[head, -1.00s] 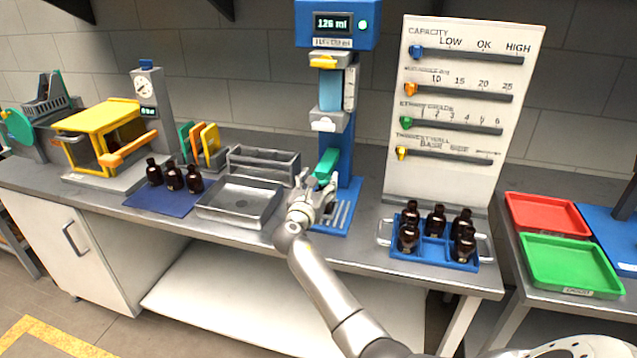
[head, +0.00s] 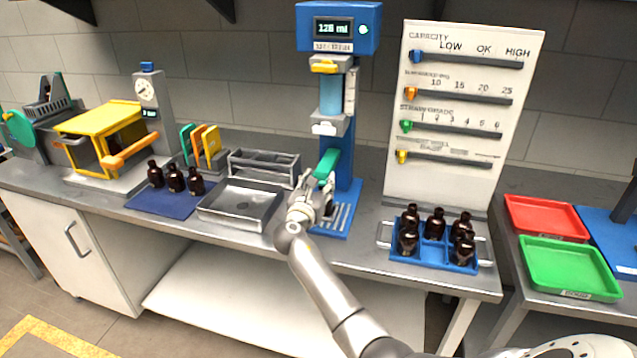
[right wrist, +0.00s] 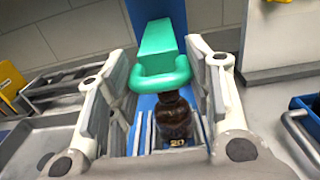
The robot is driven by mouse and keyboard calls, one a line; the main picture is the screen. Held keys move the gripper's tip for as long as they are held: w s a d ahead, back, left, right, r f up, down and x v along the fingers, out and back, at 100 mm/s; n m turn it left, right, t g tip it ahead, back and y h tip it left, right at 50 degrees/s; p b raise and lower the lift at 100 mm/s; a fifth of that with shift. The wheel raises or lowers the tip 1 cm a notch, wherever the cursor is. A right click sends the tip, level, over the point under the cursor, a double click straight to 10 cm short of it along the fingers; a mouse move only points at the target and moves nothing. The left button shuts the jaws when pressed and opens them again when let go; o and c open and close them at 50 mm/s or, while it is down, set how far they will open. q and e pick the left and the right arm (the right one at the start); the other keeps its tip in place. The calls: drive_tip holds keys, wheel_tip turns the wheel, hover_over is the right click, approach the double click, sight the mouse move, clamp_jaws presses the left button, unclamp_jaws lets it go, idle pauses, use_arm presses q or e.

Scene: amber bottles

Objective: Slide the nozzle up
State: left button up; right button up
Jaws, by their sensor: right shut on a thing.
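The filling station (head: 338,25) is a blue column with a display at the top and a clear blue cylinder. Low on its front is a green block with a looped handle (head: 327,164), which I take to be the nozzle slide. The block also shows in the right wrist view (right wrist: 158,45). My right gripper (head: 318,190) is shut on the green handle, whose loop lies between its fingers in the wrist view. A dark amber bottle (right wrist: 174,118) stands upright just below the loop, between the fingers. My left gripper is not in view.
A steel tray (head: 222,215) and a grey rack (head: 262,167) lie left of the station. A blue crate of amber bottles (head: 432,252) stands at right, before a white slider board (head: 450,185). Several bottles stand on a blue mat (head: 150,202) at far left.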

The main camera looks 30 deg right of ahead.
wheel_tip(320, 180, up, 7)
drive_tip(key=p, duration=0.5)
drive_tip(key=shift+d, duration=0.1)
drive_tip(key=shift+f, duration=0.1)
